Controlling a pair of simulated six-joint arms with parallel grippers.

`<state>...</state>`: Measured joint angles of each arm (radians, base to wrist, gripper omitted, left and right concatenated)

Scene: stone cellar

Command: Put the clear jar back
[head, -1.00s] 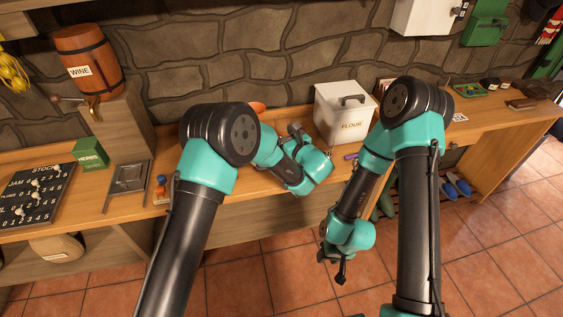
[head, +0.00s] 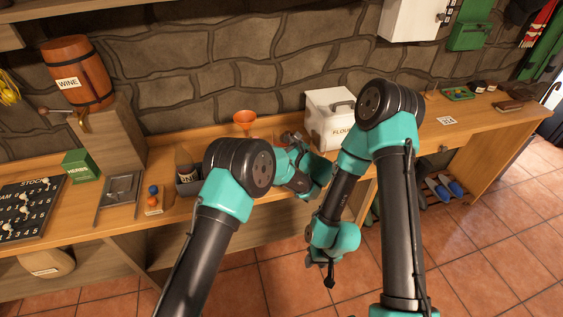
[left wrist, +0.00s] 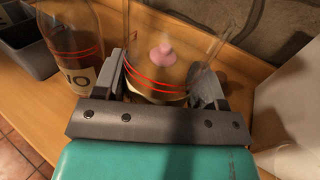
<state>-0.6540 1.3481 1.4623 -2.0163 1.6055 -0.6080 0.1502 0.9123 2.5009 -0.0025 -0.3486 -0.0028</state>
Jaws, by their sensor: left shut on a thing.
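The clear jar (left wrist: 150,72) is see-through with red bands and fills the upper middle of the left wrist view. A small pink shape shows through it; I cannot tell whether it is inside or behind. My left gripper (left wrist: 162,78) is shut on the jar, one finger on each side. In the head view my left gripper (head: 291,138) is over the bench, just left of the flour box, and the jar is hard to make out there. My right gripper (head: 329,276) hangs in front of the bench, too small and dark to read its jaws.
A bottle (left wrist: 72,45) with a label stands close left of the jar, beside a grey bin (left wrist: 22,42). The white flour box (head: 325,128) is close right of my left gripper. An orange funnel (head: 245,118) stands behind. The bench at right has clear room around a small card (head: 447,121).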

